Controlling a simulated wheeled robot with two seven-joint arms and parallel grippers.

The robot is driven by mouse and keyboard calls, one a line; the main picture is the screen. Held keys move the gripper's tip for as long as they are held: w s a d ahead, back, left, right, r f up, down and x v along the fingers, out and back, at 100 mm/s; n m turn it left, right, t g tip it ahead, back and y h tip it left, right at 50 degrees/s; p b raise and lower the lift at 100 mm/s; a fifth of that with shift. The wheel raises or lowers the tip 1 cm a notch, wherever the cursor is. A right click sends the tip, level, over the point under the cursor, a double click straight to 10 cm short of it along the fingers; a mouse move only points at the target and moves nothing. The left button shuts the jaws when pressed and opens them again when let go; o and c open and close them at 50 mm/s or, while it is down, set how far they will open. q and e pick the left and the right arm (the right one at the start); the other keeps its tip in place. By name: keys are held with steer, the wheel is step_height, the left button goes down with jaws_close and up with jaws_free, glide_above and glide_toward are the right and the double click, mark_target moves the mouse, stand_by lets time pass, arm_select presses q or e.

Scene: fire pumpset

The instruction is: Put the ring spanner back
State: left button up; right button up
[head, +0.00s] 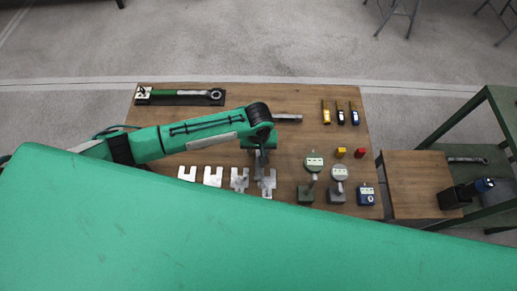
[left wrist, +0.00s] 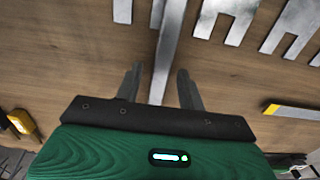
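My left gripper (head: 262,152) points down over the wooden table. In the left wrist view its two fingers (left wrist: 158,85) are apart, with a long flat steel bar (left wrist: 170,45) lying between them and a gap on each side. A grey spanner-like tool (head: 467,160) lies on the green cart at the right. A green-handled tool with a ring-shaped end (head: 216,95) lies in a dark holder at the table's far left. My right gripper is not in view.
Slotted metal plates (head: 212,177) lie left of and below the gripper. A yellow-ended strip (left wrist: 295,110) lies beside it. Markers (head: 340,115), small blocks (head: 341,152) and gauges on stands (head: 314,163) fill the table's right side. A small wooden table (head: 415,175) adjoins it.

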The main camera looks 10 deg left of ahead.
mark_target(258, 152)
arm_select(q)
steer(key=shift+r, duration=0.2)
step_height(258, 152, up, 12)
steer(key=shift+r, duration=0.25)
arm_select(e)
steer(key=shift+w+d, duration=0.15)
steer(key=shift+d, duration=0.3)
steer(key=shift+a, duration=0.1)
